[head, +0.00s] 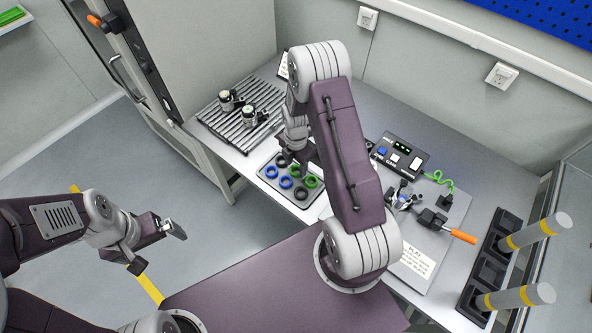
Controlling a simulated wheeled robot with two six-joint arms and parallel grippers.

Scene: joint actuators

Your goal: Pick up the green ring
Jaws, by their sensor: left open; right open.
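A green ring (311,181) lies in a small grey tray (268,183) on the bench, at the tray's right side. Blue rings (285,182) and black rings (300,193) lie beside it. My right gripper (304,152) is over the tray's far right part, behind the green ring in the picture. My purple arm link hides much of it, and its fingertips are hard to make out. No ring is seen lifted. My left gripper (160,248) is open and empty, out over the floor at the left, well away from the tray.
A slatted rack (240,112) with two metal actuators (230,100) stands behind the tray. To the right are a control box (400,155) with a green cable, an orange-handled tool (460,235) and a black holder (490,262) with grey-yellow posts. A tall cabinet stands at the left.

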